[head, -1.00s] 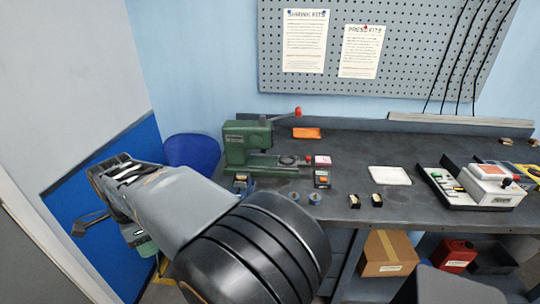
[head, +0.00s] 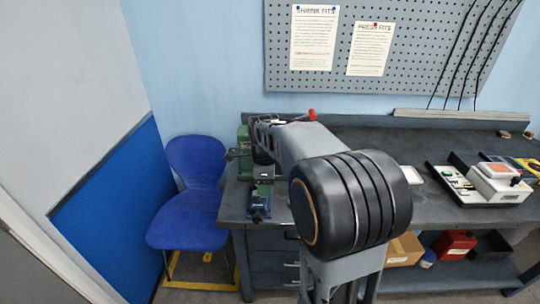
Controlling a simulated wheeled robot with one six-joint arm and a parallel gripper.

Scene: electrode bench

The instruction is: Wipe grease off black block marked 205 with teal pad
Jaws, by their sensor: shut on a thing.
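My arm reaches over the left end of the bench, and my gripper (head: 263,174) is small and partly hidden among its own dark parts. It is shut on a small green-teal piece, apparently the teal pad (head: 265,188), which shows just below it. Directly under the pad is a small dark blue fixture (head: 258,208) at the bench's front left corner. I cannot tell whether the pad touches anything there. The black block marked 205 cannot be made out, and no marking or grease is readable.
The green press (head: 244,140) with a red-knobbed lever (head: 312,114) stands behind my arm, mostly covered. A grey-white device (head: 498,182) stands at right. A blue chair (head: 190,215) is left of the bench.

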